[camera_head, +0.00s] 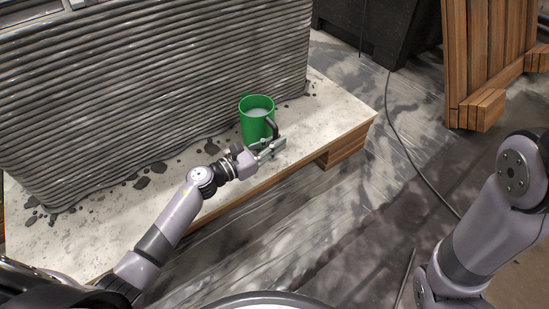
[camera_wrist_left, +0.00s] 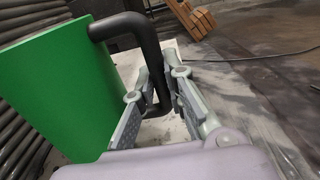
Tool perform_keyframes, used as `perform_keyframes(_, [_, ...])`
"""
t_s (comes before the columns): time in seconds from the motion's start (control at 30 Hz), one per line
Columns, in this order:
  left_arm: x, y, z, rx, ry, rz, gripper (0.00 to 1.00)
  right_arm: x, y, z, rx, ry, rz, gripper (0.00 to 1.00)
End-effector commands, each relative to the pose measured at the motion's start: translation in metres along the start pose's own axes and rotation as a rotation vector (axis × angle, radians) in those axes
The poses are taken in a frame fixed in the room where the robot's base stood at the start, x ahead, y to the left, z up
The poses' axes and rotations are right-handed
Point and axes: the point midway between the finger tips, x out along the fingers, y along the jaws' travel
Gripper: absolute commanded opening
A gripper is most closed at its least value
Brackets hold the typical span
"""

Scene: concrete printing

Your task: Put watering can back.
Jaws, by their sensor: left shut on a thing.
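The green watering can (camera_head: 256,119) stands upright at the right part of the pale slab (camera_head: 331,114), close to the grey layered concrete wall. Its open top faces up. In the left wrist view the can's green side (camera_wrist_left: 62,88) fills the left, and its black handle (camera_wrist_left: 150,55) comes down between my fingers. My left gripper (camera_head: 270,148) is at the can's front right, shut on the handle; it also shows in the left wrist view (camera_wrist_left: 160,108). My right arm shows at the right edge of the head view, but its gripper is out of frame.
The layered concrete wall (camera_head: 160,80) runs along the back of the slab, with dark crumbs (camera_head: 143,182) at its foot. Wooden panels (camera_head: 490,60) stand at the upper right. A black cable (camera_head: 400,140) crosses the floor. The floor right of the slab is otherwise mostly clear.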

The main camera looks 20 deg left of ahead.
Motion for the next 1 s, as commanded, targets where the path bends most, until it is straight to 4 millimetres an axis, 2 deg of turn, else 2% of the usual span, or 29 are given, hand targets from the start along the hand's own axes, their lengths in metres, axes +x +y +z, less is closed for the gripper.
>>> perform_keyframes(0.17, [0.001,0.0,-0.011,0.002,-0.004,0.001,0.0,-0.002,-0.003,-0.007,-0.002,0.016,-0.006,0.4])
perform_keyframes(0.37, [0.001,-0.001,-0.038,0.001,-0.005,0.0,0.0,-0.019,-0.006,-0.013,-0.002,0.016,-0.006,0.4])
perform_keyframes(0.8, [0.001,-0.001,-0.042,0.003,-0.005,0.0,0.0,-0.022,-0.007,-0.014,-0.002,0.017,-0.006,0.4])
perform_keyframes(0.83, [0.0,-0.001,-0.043,-0.001,-0.001,0.0,0.14,-0.021,-0.007,-0.014,-0.002,0.016,-0.006,0.4])
perform_keyframes(1.0, [0.0,-0.001,-0.042,-0.001,0.0,0.0,0.25,-0.02,-0.007,-0.014,-0.002,0.017,-0.007,0.4])
